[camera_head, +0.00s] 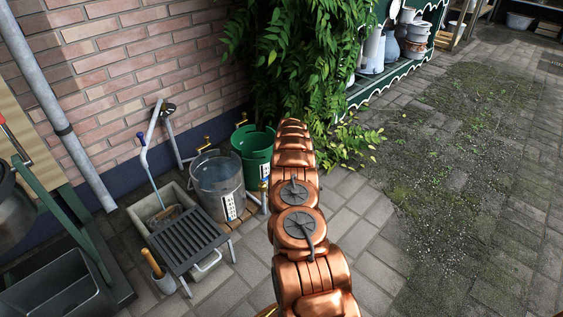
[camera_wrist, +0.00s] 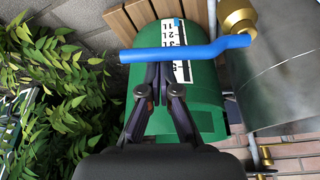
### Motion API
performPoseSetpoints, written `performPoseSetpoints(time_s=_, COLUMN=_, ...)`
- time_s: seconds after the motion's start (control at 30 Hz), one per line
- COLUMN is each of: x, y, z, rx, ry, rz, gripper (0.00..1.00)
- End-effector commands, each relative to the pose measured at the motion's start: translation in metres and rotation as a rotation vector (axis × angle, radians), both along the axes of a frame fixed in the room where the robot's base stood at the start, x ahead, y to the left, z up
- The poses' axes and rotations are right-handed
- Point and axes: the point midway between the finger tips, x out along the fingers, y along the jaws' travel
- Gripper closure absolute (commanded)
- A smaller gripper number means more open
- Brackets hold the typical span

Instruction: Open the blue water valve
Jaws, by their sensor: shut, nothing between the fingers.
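The blue valve handle (camera_wrist: 180,53) is a long bent lever running left to right in the wrist view. Its right end meets the brass valve body (camera_wrist: 238,18). My gripper (camera_wrist: 165,68) is shut and empty. Its fingertips meet right at the lower edge of the lever in the picture, near its middle; I cannot tell whether they touch it. Behind lies a green bucket (camera_wrist: 188,95) with a white scale label, also in the head view (camera_head: 255,148). My arm hides the gripper in the head view, and I cannot make out the blue lever there.
A clear bucket (camera_head: 217,184) with a label stands left of the green one, with a brass tap (camera_head: 205,144) above it. A stone trough (camera_head: 150,208) and a dark slatted grate (camera_head: 187,238) are further left. Leafy vines (camera_head: 295,60) hang behind my arm. Paving at right is open.

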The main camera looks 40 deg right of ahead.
Motion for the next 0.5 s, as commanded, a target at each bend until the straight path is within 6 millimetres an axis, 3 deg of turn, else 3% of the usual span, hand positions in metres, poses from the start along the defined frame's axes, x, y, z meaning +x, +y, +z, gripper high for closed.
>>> performPoseSetpoints(time_s=0.1, x=-0.004, y=0.005, z=0.007, rx=0.001, ry=0.001, rz=-0.058, gripper=1.00)
performPoseSetpoints(time_s=0.5, x=-0.033, y=0.012, z=0.004, rx=0.002, ry=0.003, rz=-0.379, gripper=1.00)
